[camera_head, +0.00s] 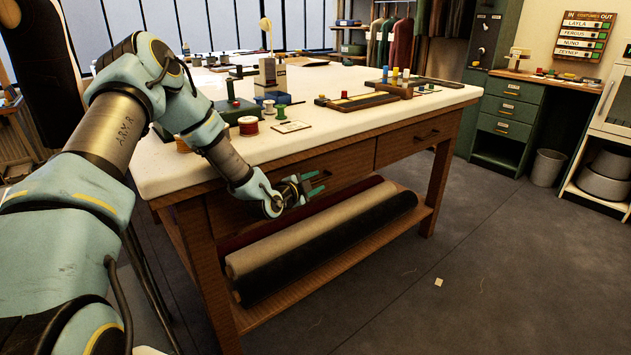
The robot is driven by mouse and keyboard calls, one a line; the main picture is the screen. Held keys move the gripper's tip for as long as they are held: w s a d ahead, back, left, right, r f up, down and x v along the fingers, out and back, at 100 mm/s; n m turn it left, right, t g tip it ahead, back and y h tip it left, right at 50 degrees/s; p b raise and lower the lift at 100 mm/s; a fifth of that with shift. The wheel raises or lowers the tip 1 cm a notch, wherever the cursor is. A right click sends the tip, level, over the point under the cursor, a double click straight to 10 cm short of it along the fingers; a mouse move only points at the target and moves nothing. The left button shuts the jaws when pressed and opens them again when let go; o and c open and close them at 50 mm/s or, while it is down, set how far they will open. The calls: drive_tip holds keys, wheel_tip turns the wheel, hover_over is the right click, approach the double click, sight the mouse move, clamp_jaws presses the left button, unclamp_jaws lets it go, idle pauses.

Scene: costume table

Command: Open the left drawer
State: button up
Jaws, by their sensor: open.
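A wooden table (206,250) with a pale top has two drawers side by side under its top. The left drawer (345,168) looks closed, and my arm and gripper cover part of its front. Its handle is not clearly visible. The right drawer (408,143) looks closed and has a dark handle. My gripper (321,183) is in front of the left drawer's face, its fingers apart and pointing right. Nothing shows between the fingers. I cannot tell whether a finger touches the drawer or its handle.
Thread spools (248,125), a card (291,127) and trays (357,101) stand on the tabletop (400,117). Fabric rolls (320,235) lie on the lower shelf. The floor (480,240) to the right is mostly clear, with a bin (547,167) farther back.

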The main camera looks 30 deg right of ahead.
drive_tip(key=shift+d, duration=0.15)
drive_tip(key=shift+c, duration=0.3)
clamp_jaws()
idle(1.1)
